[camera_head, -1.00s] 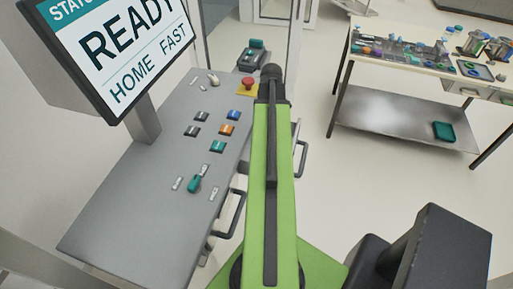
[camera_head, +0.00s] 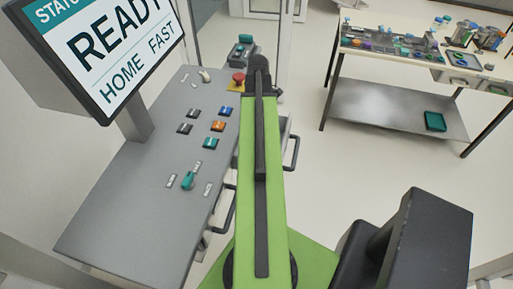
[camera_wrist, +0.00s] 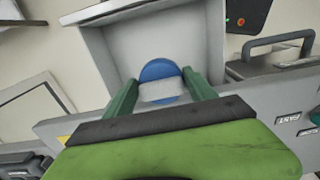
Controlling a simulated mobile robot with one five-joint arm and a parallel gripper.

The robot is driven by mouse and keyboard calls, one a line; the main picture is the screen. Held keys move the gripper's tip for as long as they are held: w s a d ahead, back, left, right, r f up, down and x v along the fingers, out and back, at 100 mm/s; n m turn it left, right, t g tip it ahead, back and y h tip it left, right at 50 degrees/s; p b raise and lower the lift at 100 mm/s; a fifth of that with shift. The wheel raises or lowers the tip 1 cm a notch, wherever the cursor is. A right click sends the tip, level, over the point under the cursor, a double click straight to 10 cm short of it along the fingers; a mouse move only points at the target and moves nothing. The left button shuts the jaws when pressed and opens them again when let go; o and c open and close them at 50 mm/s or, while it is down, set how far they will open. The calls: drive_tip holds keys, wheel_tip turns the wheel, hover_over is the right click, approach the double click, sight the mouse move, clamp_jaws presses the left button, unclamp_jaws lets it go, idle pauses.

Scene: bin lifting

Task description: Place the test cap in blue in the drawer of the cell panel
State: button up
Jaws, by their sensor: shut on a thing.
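In the wrist view the blue test cap (camera_wrist: 160,70), with a grey band on its near side, sits between the two green fingers of my gripper (camera_wrist: 161,88). My gripper is shut on it. An open grey drawer (camera_wrist: 105,45) with pale walls lies behind and below the cap in that view; I cannot tell how high the cap is above its floor. In the head view the grey cell panel (camera_head: 120,215) is at the left, with my green arm along its right side. My gripper and the cap are hidden there.
A black drawer handle (camera_head: 292,152) sticks out right of my arm. A red emergency button (camera_head: 238,77) is at the panel's far end. A screen (camera_head: 105,55) reading READY stands over the panel. A workbench (camera_head: 395,110) with small items stands at the back right; floor between is clear.

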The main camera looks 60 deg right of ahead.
wheel_tip(320, 180, down, 15)
drive_tip(key=b, duration=1.2)
drive_tip(key=shift+r+b, duration=0.15)
drive_tip(key=shift+b, duration=0.15)
drive_tip(key=shift+r, duration=0.25)
drive_tip(key=shift+f, duration=0.15)
drive_tip(key=o, duration=1.6)
wheel_tip(320, 180, up, 12)
drive_tip(key=p, duration=1.2)
drive_tip(key=shift+r+p, duration=0.25)
drive_tip(key=shift+p, duration=0.1)
drive_tip(key=shift+f, duration=0.1)
